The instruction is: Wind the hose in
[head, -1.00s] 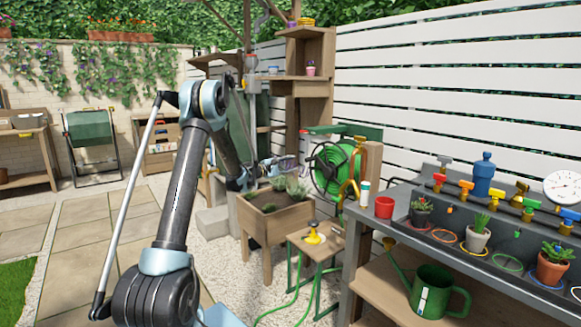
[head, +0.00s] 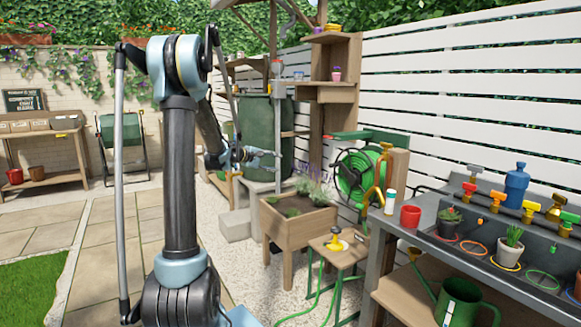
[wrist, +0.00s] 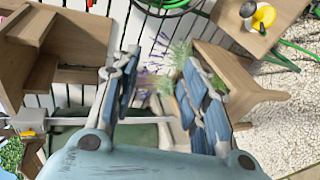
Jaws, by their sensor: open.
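My gripper (head: 272,154) is open and empty, left of the reel and above the wooden planter. In the wrist view the open fingers (wrist: 160,98) are apart, and part of the reel's green hose (wrist: 165,8) shows at the top edge.
The wooden planter (head: 290,228) stands below my gripper. A green water barrel (head: 258,125) stands behind my gripper. Paving on the left is clear.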

